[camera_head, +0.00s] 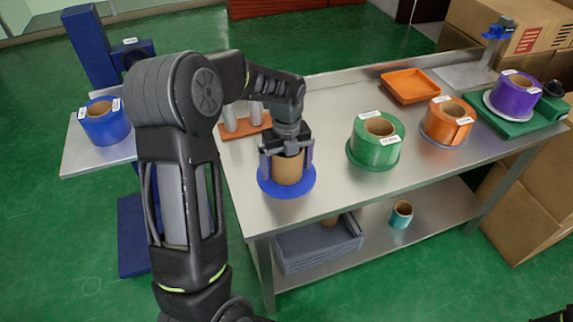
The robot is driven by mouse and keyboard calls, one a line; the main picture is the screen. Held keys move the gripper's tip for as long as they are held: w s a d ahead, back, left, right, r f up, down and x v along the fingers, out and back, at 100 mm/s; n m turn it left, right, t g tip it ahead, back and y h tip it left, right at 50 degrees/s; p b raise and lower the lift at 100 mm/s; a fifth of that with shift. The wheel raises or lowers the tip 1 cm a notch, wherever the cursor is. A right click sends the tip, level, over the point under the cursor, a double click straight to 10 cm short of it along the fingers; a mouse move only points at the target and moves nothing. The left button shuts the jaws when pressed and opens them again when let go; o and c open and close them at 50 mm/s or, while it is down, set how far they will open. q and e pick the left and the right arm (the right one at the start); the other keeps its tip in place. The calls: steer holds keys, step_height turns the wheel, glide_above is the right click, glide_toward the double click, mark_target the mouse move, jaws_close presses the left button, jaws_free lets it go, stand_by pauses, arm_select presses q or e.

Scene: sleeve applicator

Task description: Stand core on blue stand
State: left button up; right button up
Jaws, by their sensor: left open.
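A brown cardboard core (287,170) stands upright on the round blue stand (287,192) near the left front of the steel table. My left gripper (288,160) points down over the core, with one open finger on each side of it. The gripper body hides the core's top. From this view I cannot tell whether the fingers touch the core. My right gripper is not in view.
The steel table (330,180) also holds a green roll (377,145), an orange roll (447,122), a purple roll (515,95) and an orange tray (410,86). Grey cylinders stand on an orange base (241,128) behind my gripper. A blue roll (104,122) sits on a left side table.

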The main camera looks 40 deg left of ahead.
arm_select(q)
step_height(320, 180, up, 12)
steer(key=shift+r, duration=0.15)
stand_by(0.5)
stand_by(0.5)
